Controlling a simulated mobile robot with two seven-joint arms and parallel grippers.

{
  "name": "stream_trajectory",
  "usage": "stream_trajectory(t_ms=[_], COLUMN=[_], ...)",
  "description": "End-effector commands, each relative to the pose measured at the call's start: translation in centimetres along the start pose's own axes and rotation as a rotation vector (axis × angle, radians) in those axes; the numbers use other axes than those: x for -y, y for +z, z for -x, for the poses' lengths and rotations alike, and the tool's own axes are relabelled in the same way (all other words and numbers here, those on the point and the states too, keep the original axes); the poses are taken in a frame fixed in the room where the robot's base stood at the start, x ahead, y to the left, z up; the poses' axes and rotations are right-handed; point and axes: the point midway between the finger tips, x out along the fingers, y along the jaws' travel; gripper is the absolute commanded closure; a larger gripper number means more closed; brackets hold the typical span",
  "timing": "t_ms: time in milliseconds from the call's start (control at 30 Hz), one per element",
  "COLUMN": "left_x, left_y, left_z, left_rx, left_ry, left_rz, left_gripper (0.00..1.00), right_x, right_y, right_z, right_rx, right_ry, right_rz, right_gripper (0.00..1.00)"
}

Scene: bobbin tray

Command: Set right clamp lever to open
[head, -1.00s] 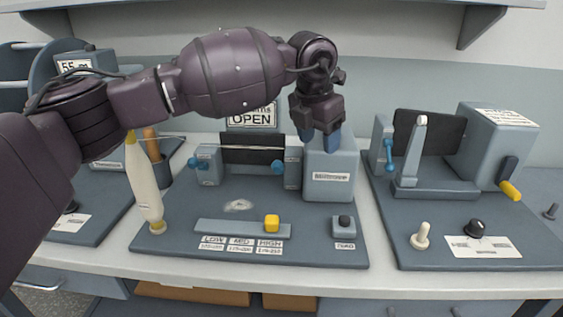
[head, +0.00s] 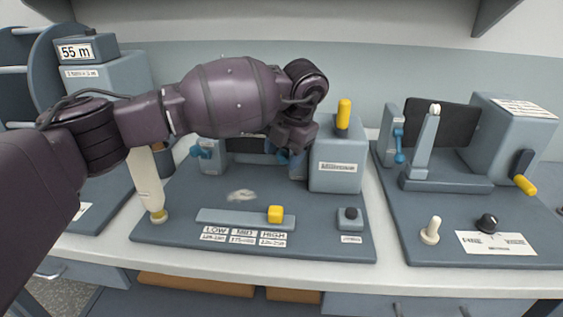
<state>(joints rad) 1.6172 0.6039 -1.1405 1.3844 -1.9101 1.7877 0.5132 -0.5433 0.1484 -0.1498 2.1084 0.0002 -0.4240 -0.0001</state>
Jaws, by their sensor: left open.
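On the middle station, the right clamp (head: 298,170) stands at the right end of the dark screen, left of a grey block. Its blue lever (head: 282,158) shows only in part below my gripper; how it is turned is hard to tell. The left clamp's blue lever (head: 205,151) shows at the screen's other end. My left gripper (head: 291,152) is open, at the right clamp and overlapping the lever in the picture. Its fingers are mostly hidden, and I cannot tell whether they touch the lever. My right gripper is not in view.
The grey block (head: 336,178) with an upright yellow handle (head: 343,113) stands just right of my gripper. A white bobbin (head: 147,185) leans at the left. A yellow slider (head: 275,214) and a black button (head: 350,213) are in front. Another station (head: 450,215) is at the right.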

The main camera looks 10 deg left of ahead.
Motion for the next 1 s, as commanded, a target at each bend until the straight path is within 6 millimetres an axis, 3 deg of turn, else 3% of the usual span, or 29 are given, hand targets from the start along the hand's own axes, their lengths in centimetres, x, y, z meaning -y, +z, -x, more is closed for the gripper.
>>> stream_trajectory(t_ms=[200, 600, 933, 1000], left_x=[0.0, 0.0, 0.0, 0.0], left_y=[0.0, 0.0, 0.0, 0.0], left_z=[-2.2, -2.6, -2.5, -2.5], left_rx=[-0.001, 0.002, 0.001, 0.001], left_ry=[-0.001, 0.000, 0.000, 0.000], left_rz=[-0.001, -0.001, -0.001, -0.001], left_gripper=[0.44, 0.45, 0.96, 1.00], right_x=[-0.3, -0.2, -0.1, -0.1], right_y=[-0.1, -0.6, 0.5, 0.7], right_z=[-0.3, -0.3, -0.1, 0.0], right_rx=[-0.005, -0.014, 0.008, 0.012], right_ry=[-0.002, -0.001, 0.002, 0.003], right_rz=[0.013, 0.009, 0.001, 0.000], right_gripper=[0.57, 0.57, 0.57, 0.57])
